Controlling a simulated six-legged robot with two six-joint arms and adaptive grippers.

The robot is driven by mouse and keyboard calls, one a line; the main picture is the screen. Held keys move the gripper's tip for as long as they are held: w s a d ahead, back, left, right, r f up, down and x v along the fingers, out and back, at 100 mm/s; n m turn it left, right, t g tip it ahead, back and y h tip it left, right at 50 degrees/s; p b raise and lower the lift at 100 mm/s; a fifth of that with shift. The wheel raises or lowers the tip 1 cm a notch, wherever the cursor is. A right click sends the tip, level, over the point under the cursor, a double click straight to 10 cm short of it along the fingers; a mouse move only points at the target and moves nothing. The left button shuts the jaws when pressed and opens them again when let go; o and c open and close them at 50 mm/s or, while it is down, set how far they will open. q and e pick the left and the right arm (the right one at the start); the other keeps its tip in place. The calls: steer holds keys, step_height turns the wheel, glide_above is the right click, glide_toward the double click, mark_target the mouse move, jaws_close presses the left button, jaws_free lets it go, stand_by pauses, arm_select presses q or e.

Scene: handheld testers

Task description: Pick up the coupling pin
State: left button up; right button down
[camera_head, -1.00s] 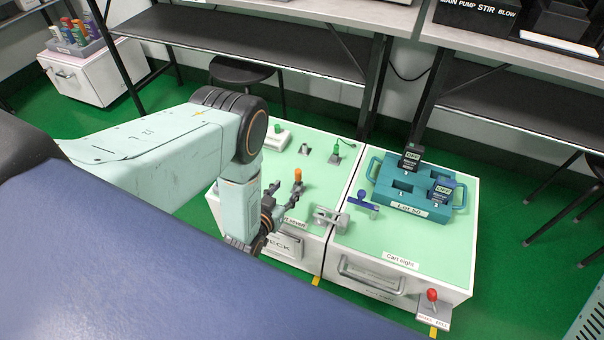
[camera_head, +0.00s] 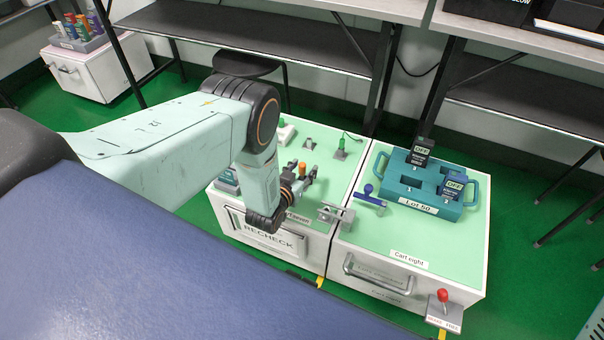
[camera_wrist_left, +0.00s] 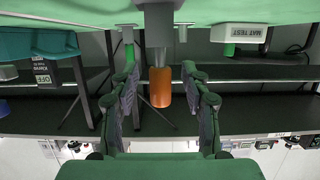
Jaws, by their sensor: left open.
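An orange-topped pin (camera_head: 302,168) stands upright on a grey base on cart seven. No label marks it as the coupling pin. In the left wrist view, which looks upside down, the orange top (camera_wrist_left: 160,88) sits between the two fingers, with a gap on each side. My left gripper (camera_head: 306,180) is open and empty at the pin, pointing right in the head view; it also shows in the left wrist view (camera_wrist_left: 160,76). The gripper partly hides the pin's lower part in the head view. My right gripper is not in view.
A grey bracket (camera_head: 336,214) sits at the seam between the carts. A blue-handled piece (camera_head: 369,196) and a teal tray (camera_head: 412,199) labelled Lot 50 with testers are on cart eight. A green-topped peg (camera_head: 342,143) stands behind. Cart eight's front top is clear.

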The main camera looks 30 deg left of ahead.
arm_select(q)
steer(key=shift+r, duration=0.1)
jaws_close()
stand_by(0.3)
